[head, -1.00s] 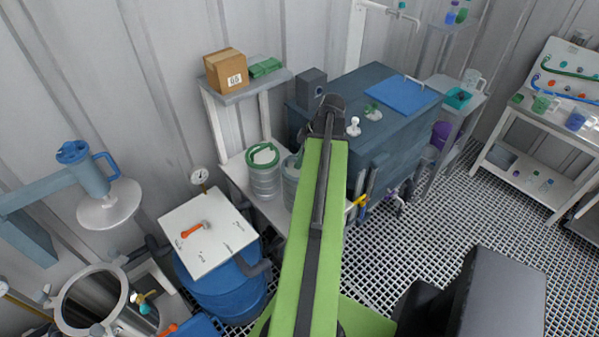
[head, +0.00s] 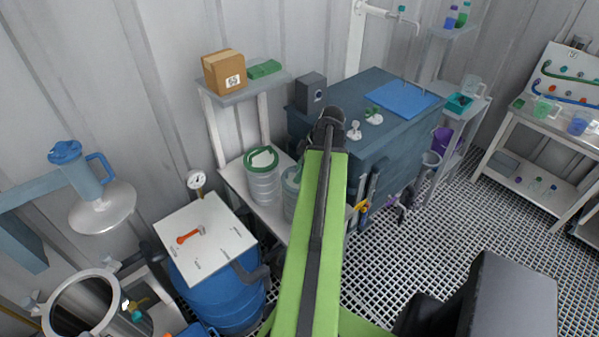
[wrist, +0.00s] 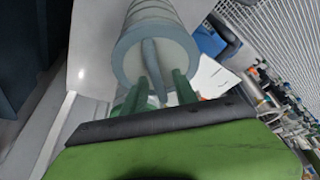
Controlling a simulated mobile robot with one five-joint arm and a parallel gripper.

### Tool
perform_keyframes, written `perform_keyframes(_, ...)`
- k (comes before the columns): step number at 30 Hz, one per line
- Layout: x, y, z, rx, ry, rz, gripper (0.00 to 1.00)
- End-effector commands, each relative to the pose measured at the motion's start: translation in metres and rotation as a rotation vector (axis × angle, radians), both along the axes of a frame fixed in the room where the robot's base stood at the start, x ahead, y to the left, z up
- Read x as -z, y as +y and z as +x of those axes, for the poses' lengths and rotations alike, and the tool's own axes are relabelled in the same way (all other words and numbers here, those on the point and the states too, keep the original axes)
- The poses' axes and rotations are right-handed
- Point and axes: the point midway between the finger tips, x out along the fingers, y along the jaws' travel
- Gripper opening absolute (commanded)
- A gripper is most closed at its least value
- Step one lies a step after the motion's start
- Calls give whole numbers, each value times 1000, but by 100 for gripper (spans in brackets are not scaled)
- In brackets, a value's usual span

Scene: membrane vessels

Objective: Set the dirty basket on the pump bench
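A clear ribbed basket-like vessel with a green ring on top (head: 262,188) stands on a white bench (head: 235,180) left of my arm. A second similar clear vessel with a green top (head: 291,200) is beside it, partly hidden by my arm. I cannot tell which is the dirty basket. My gripper (head: 329,128) is at the far end of my green arm, seen mostly from behind, its fingers hidden. In the wrist view a pale ringed cylinder (wrist: 155,48) with a grey rim lies straight ahead, with green prongs below it. I cannot tell whether it is held.
A dark blue-grey tank (head: 385,140) with a blue sheet (head: 403,100) stands right of the gripper. A blue barrel with a white lid (head: 205,235) is at the left. A cardboard box (head: 224,72) sits on a wall shelf. Grated floor (head: 440,240) is open at the right.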

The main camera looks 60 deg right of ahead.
Motion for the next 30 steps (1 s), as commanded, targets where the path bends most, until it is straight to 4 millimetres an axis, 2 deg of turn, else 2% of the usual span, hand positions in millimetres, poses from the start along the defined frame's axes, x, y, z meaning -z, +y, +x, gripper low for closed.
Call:
perform_keyframes(7, -1, 0, 0, 0, 0, 0, 34)
perform_keyframes(11, -8, -1, -1, 0, 0, 0, 34)
perform_keyframes(17, -40, -6, -11, 3, 1, 1, 34)
perform_keyframes(24, -93, -15, -29, 3, 0, 0, 34)
perform_keyframes(27, -109, -18, -36, 1, 0, 0, 34)
perform_keyframes(30, -116, -20, -40, 1, 0, 0, 34)
